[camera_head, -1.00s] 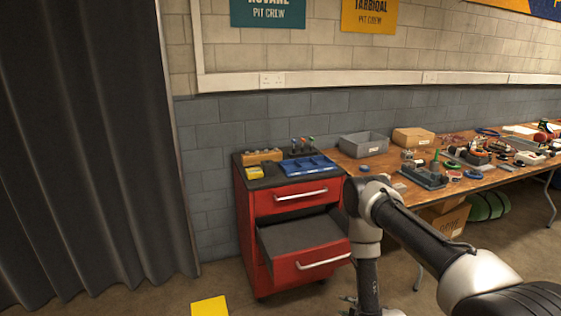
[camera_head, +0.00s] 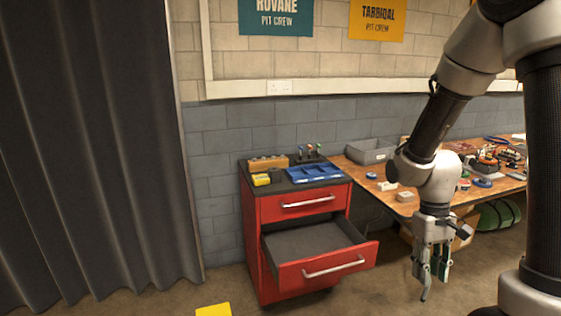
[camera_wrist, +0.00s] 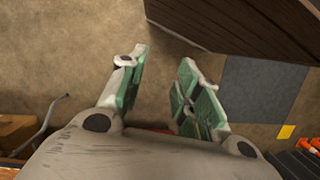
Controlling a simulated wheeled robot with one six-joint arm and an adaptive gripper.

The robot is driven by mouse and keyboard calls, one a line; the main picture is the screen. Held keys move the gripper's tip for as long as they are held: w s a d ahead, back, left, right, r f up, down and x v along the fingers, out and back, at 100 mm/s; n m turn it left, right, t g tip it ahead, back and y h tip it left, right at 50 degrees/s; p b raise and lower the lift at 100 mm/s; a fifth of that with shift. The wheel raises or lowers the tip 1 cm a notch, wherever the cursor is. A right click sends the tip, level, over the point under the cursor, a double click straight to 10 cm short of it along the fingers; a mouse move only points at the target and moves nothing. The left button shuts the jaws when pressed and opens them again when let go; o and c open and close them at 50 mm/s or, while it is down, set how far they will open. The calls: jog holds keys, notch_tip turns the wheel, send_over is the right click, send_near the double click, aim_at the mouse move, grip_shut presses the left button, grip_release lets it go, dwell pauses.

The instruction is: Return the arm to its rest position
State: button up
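My gripper (camera_head: 432,272) hangs pointing down in front of the workbench, to the right of the red tool cabinet's pulled-out drawer. In the wrist view its two green-padded fingers (camera_wrist: 160,85) stand apart with bare floor between them. It holds nothing. My arm is raised and bent, its upper links filling the right side of the head view.
The red cabinet (camera_head: 262,215) has its lower drawer (camera_head: 320,266) open and empty-looking. A blue tray (camera_head: 314,173) lies on its top. The cluttered wooden workbench (camera_head: 372,180) stands behind my gripper. A dark curtain (camera_head: 90,150) hangs at left.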

jog(key=s+r+m+t, duration=0.1)
jog(key=s+r+t, duration=0.2)
jog(key=r, duration=0.7)
jog(key=s+d+r+t, duration=0.1)
jog(key=s+r+t, duration=0.3)
jog(key=r, duration=0.7)
jog(key=shift+s+d+r+m, duration=0.25)
jog(key=shift+s+m, duration=0.15)
jog(key=shift+s, duration=0.65)
